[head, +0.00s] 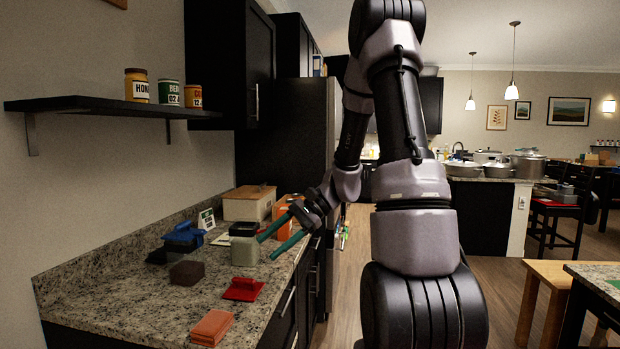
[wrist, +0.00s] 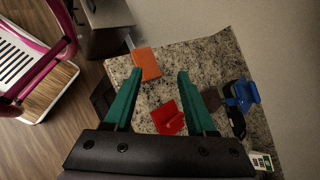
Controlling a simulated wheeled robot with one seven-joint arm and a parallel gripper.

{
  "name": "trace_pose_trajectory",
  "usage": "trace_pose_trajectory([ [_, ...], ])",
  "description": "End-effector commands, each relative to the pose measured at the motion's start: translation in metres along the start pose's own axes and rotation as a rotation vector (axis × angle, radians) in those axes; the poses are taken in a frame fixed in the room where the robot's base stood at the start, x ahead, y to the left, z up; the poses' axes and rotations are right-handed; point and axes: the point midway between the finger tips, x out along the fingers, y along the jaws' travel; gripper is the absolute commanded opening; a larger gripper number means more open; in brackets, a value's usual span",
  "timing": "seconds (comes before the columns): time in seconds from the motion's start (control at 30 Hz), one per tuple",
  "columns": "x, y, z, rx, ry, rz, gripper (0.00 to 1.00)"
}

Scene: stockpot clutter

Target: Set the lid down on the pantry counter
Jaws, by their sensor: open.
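The pantry counter (head: 140,304) is speckled granite along the left wall; it also shows in the wrist view (wrist: 198,62). My gripper (head: 268,248), with two teal fingers, is open and empty above the counter's front edge, just right of a jar in the head view. A red flat piece with a raised ridge (head: 243,289) lies on the counter, and may be the lid; I cannot tell for sure. In the wrist view the red piece (wrist: 168,118) shows between the fingers, below them and apart from them.
The counter also bears a glass jar with a dark top (head: 244,246), an orange-red folded pad (head: 212,328), a dark brown block (head: 187,273), a blue-and-black item (head: 183,238), a cream box (head: 248,206) and an orange container (head: 284,222). The front left counter is clear.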

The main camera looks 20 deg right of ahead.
Motion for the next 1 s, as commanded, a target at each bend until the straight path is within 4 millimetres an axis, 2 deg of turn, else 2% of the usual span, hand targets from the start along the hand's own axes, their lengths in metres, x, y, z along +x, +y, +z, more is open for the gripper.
trace_pose_trajectory([
  [0.03,-0.007,-0.001,0.019,-0.064,0.051,0.048,0.56],
  [0.2,-0.029,0.008,0.066,-0.244,0.226,0.186,0.56],
  [0.4,-0.062,0.019,0.114,-0.457,0.457,0.285,0.56],
  [0.6,-0.098,0.029,0.158,-0.659,0.692,0.313,0.56],
  [0.8,-0.124,0.037,0.184,-0.788,0.854,0.293,0.56],
  [1.0,-0.132,0.04,0.192,-0.825,0.904,0.283,0.56],
])
